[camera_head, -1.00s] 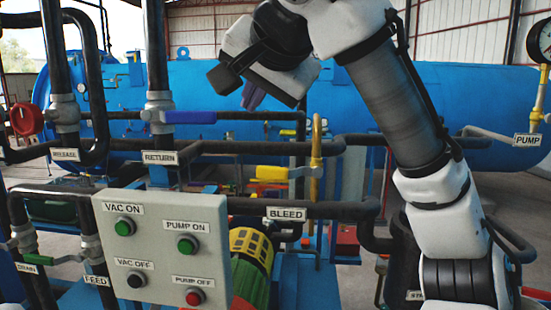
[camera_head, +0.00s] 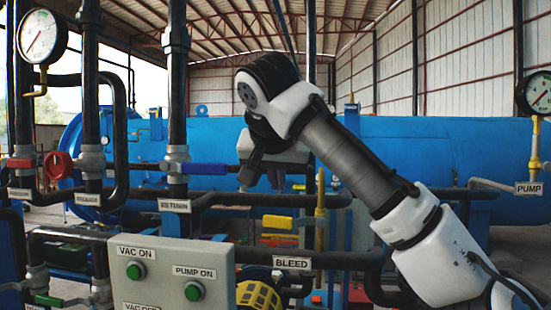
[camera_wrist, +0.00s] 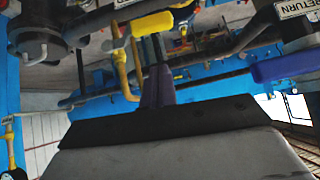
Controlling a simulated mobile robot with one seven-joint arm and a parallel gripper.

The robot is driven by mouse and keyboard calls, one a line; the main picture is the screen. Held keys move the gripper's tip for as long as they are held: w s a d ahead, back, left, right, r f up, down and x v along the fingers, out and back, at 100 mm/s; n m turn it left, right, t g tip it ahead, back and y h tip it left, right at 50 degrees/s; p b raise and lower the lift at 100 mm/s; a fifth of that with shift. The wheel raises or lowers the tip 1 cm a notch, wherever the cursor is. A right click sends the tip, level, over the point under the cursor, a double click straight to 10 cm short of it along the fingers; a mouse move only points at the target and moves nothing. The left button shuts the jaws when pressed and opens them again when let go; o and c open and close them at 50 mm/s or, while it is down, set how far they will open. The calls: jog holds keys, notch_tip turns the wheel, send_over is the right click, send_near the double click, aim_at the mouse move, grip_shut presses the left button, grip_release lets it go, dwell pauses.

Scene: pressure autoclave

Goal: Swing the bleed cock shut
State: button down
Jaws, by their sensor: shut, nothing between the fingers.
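The bleed cock has a yellow lever handle (camera_head: 278,222), lying roughly level on a pipe above the BLEED label (camera_head: 292,263). A brass-yellow pipe (camera_head: 320,212) rises just right of it. My gripper (camera_head: 273,180) is shut and empty, and shows above the handle in the head view, apart from it in the picture. In the wrist view, the dark purple fingers (camera_wrist: 157,86) point toward the yellow handle (camera_wrist: 153,24), with a visible gap between. The wrist view appears turned over. The depth between fingertips and handle is hard to tell.
A blue lever (camera_head: 205,168) sits left of my gripper on the RETURN pipe. A grey control box (camera_head: 165,270) stands in front at lower left. Dark pipes run across behind and below. A large blue tank (camera_head: 430,150) fills the back.

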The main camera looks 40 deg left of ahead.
jog(key=shift+w+a+f+p, duration=0.15)
jog(key=shift+a+f+p, duration=0.05)
jog(key=shift+f, duration=1.05)
jog(key=shift+w+a+f+p, duration=0.1)
jog(key=shift+a+f+p, duration=0.1)
jog(key=shift+f, duration=1.05)
